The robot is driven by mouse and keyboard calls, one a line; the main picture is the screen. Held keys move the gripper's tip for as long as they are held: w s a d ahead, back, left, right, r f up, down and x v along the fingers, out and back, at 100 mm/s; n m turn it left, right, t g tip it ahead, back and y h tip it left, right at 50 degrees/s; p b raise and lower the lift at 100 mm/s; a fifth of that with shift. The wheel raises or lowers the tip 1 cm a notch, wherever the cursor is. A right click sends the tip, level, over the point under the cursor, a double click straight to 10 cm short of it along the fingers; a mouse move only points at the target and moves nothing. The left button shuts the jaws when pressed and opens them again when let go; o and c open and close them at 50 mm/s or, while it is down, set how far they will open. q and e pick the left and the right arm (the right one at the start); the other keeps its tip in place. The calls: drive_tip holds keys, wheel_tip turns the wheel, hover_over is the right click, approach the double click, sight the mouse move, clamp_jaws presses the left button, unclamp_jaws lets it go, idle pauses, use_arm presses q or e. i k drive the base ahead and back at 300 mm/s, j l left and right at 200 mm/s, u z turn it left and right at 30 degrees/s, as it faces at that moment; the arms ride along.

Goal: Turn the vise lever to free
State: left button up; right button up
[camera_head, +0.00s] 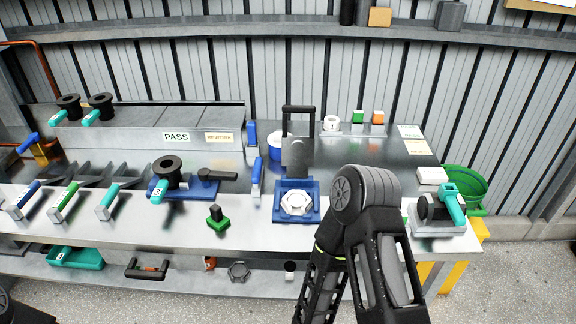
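No part is labelled as the vise, so I cannot tell for certain which one it is. A blue fixture (203,189) with a dark handle (217,175) lying flat across it sits left of centre on the bench. A black spool-shaped part (171,166) with a teal tag marked 3 (158,191) stands at its left end. At the right end of the bench, a grey block (438,230) carries a dark round part with a teal handle (453,203). My dark right arm bends up in the foreground, in front of the bench's right part. Neither gripper's fingertips show.
A blue tray (281,213) with a pale hexagonal part (297,203) lies mid-bench. A green-based black knob (217,219) stands near the front edge. Several coloured-handled tools line the left. A green bin (464,183) stands beyond the right end. Bare bench lies left of the blue tray.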

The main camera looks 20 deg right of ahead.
sight(204, 174)
drive_tip(key=z, duration=2.1)
drive_tip(key=k+j, duration=0.55)
drive_tip(key=j, duration=0.1)
